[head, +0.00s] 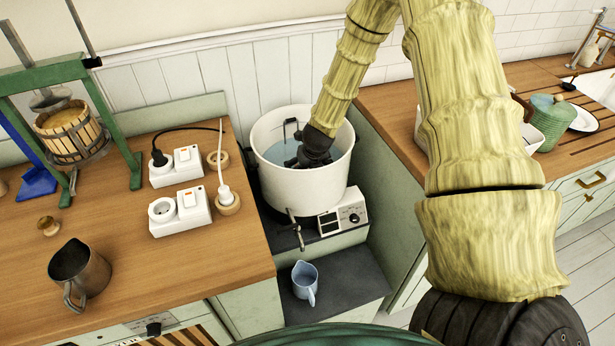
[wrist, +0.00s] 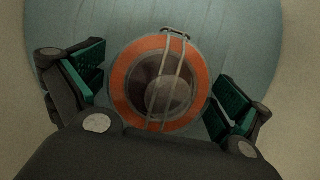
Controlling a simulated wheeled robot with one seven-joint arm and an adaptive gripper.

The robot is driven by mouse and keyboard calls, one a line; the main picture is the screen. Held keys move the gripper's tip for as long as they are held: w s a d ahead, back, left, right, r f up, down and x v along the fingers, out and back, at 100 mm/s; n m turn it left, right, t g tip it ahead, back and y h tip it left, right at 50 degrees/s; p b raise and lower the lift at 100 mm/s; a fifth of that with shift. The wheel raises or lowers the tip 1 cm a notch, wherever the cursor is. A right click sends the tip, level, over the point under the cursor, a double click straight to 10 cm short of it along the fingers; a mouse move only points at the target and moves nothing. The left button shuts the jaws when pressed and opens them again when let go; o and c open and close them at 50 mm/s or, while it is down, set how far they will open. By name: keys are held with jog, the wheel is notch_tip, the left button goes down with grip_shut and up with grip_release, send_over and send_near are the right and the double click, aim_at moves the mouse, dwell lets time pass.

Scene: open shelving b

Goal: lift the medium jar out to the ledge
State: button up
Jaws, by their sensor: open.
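The jar (wrist: 124,88) shows from above in the wrist view, with an orange ring, a wire bail across its lid and a dark, see-through centre. I cannot tell its size against other jars. My gripper (wrist: 155,92) is open, with one green-padded finger on each side of the jar and gaps between. In the head view my gripper (head: 314,158) reaches down inside a white pot (head: 290,182) of bluish water; the jar is hidden there. A dark ledge (head: 345,282) lies low in front of the pot.
A pale blue jug (head: 304,281) stands on the dark ledge. The pot's rim surrounds my gripper, and a dark wire handle (head: 291,127) rises inside it. Socket blocks (head: 180,211), a metal jug (head: 79,270) and a green press (head: 60,75) stand on the left counter.

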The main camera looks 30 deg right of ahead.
jog(key=c, duration=1.9)
jog(key=shift+o, duration=0.2)
jog(key=shift+w+r, duration=0.1)
jog(key=shift+r, duration=0.1)
jog(key=shift+r+b, duration=0.35)
jog(key=shift+r, duration=4.25)
notch_tip(320, 180, up, 14)
jog(key=p, duration=1.3)
